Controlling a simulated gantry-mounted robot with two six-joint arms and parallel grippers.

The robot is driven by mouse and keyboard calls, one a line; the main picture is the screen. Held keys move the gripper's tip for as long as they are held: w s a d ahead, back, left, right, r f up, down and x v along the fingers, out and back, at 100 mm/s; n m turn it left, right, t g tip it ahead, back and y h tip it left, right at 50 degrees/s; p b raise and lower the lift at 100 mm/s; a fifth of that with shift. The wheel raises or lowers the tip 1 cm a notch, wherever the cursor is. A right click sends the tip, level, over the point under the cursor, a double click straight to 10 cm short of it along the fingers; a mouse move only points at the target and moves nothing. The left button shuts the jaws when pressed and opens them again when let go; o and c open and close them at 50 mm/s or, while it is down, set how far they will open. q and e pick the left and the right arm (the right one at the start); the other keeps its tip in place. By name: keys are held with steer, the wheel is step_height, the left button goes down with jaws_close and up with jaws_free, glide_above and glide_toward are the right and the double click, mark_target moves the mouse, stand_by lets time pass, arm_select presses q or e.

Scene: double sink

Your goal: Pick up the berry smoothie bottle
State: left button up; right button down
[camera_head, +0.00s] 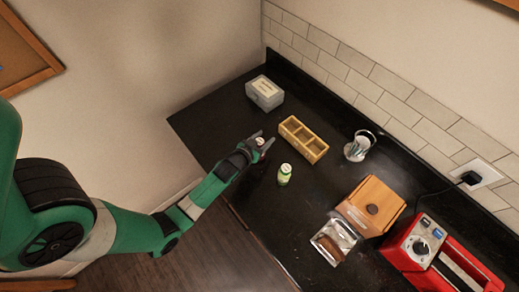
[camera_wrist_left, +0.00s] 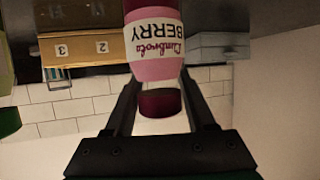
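My left gripper (camera_head: 262,138) is at the bottle near the counter's left edge. Its fingers (camera_wrist_left: 158,85) are apart, one on each side of the bottle; I see no clear grip on it. My right gripper is not in view.
A green-labelled bottle (camera_head: 284,174) stands close to the right of the left gripper. A wooden divided box (camera_head: 304,139), a grey box (camera_head: 265,93), a glass jug (camera_head: 359,146), a wooden box (camera_head: 371,206) and a red toaster (camera_head: 440,256) are on the dark counter.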

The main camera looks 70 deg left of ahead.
arm_select(q)
jaws_close()
steer(key=shift+r, duration=0.1)
